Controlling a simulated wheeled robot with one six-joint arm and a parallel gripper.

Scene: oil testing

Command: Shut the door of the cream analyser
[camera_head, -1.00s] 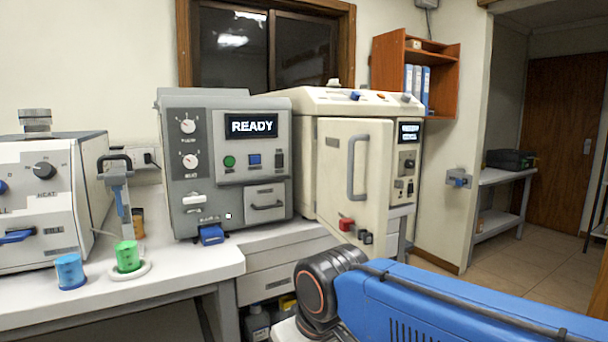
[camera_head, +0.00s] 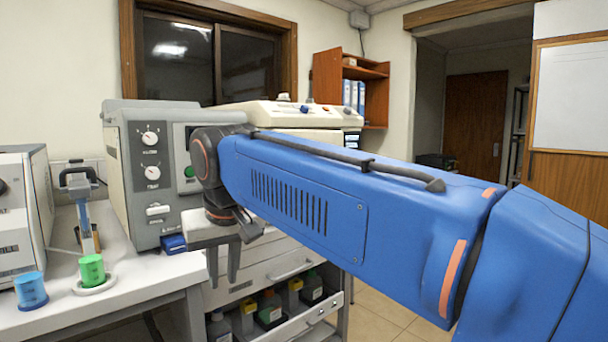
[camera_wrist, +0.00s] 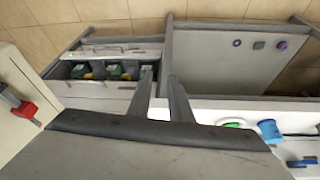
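The cream analyser (camera_head: 290,112) stands at the back, right of the grey machine. Only its top and a little of its right front show in the head view. My blue arm hides its door and handle there. In the wrist view a cream panel (camera_wrist: 14,125) with a red part (camera_wrist: 25,109) is at the left edge; it looks like the analyser's door. My gripper (camera_head: 223,283) points down in front of the machines. Its two fingers are apart with nothing between them, as the wrist view (camera_wrist: 160,76) also shows. It is clear of the cream panel.
The grey machine (camera_head: 132,195) stands on the white counter. A green cup (camera_head: 92,270) and a blue cup (camera_head: 30,290) are at the left. Below the counter, an open drawer (camera_head: 318,313) holds several bottles. Floor shows to the right of it.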

